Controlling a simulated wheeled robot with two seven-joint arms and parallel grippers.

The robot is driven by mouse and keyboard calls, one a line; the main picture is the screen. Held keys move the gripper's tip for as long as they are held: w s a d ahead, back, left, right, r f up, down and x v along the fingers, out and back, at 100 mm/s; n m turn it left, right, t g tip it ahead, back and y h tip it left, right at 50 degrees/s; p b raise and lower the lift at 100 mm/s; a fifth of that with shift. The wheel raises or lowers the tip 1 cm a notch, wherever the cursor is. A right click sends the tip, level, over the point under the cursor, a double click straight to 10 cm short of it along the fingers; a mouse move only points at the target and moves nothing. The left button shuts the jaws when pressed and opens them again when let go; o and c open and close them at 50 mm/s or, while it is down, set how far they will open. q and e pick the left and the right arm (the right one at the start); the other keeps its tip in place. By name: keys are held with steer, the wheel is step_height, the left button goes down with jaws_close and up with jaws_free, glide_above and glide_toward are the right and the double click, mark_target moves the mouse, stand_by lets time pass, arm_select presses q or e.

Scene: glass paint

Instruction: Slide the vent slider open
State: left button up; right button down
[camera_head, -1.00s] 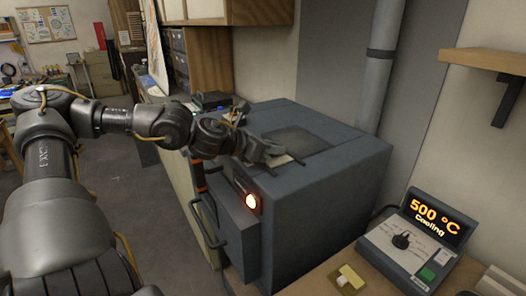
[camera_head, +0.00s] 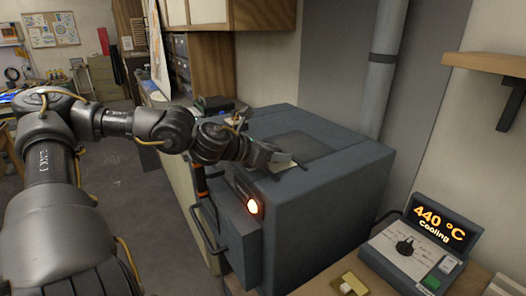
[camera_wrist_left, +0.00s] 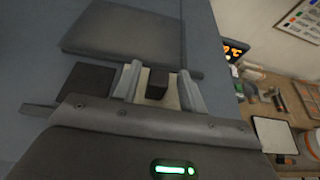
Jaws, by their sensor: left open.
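The grey kiln (camera_head: 330,215) has the vent slider on its top near the front edge. The slider's pale plate (camera_head: 284,164) shows just beyond my left gripper (camera_head: 284,157) in the head view. In the wrist view, the slider's dark knob (camera_wrist_left: 157,83) stands between the two fingers of my left gripper (camera_wrist_left: 159,84). The fingers are open, one on each side of the knob; I cannot tell whether either touches it. A dark square patch (camera_wrist_left: 85,84), perhaps the vent hole, lies left of the fingers. My right gripper is not in view.
A raised dark panel (camera_wrist_left: 125,32) lies on the kiln top beyond the slider. A controller (camera_head: 420,240) reading 440 °C and "Cooling" sits on the wooden bench at the right. A lit peephole (camera_head: 253,207) glows on the kiln's front. A pipe (camera_head: 378,70) rises behind.

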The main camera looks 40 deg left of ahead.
arm_select(q)
steer(key=shift+v, duration=1.1)
steer(key=shift+b+v, duration=0.5)
steer(key=shift+v, duration=0.35)
steer(key=shift+s+r+b, duration=0.25)
steer(key=shift+s+b, duration=0.2)
steer(key=shift+s, duration=0.1)
steer(key=b+v, duration=0.3)
steer(key=b, duration=0.2)
steer(key=shift+s+a+f+b, duration=0.1)
steer(key=shift+s+b, duration=0.15)
steer(key=shift+b, duration=0.05)
steer(key=shift+b+v, duration=0.6)
steer(key=shift+v, duration=0.4)
